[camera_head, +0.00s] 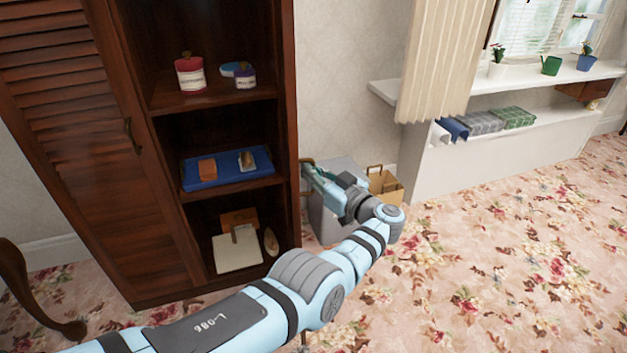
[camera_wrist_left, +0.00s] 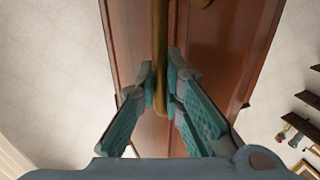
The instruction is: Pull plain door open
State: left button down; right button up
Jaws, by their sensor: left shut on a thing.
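A dark wooden cabinet has a louvred door (camera_head: 75,130) at left and open shelves beside it. The plain door (camera_head: 284,110) shows as a narrow, steeply angled strip at the right of the shelves, standing open; its hinge is not clear. My left gripper (camera_head: 312,172) is on the right side of this strip, at a brass handle (camera_head: 306,161). In the left wrist view the long brass handle (camera_wrist_left: 160,50) runs between the fingers of my left gripper (camera_wrist_left: 161,85), in front of the brown door panel (camera_wrist_left: 215,60). The fingers are shut on it. My right gripper is not in view.
The shelves hold jars (camera_head: 190,74), a blue tray (camera_head: 228,168) and a pale board (camera_head: 238,249). A grey box (camera_head: 325,225) and a cardboard box (camera_head: 388,187) stand on the floor behind my gripper. The flowered carpet (camera_head: 500,260) at right is clear.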

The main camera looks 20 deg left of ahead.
pick_arm(q)
jog(key=c, duration=1.7)
grip_release()
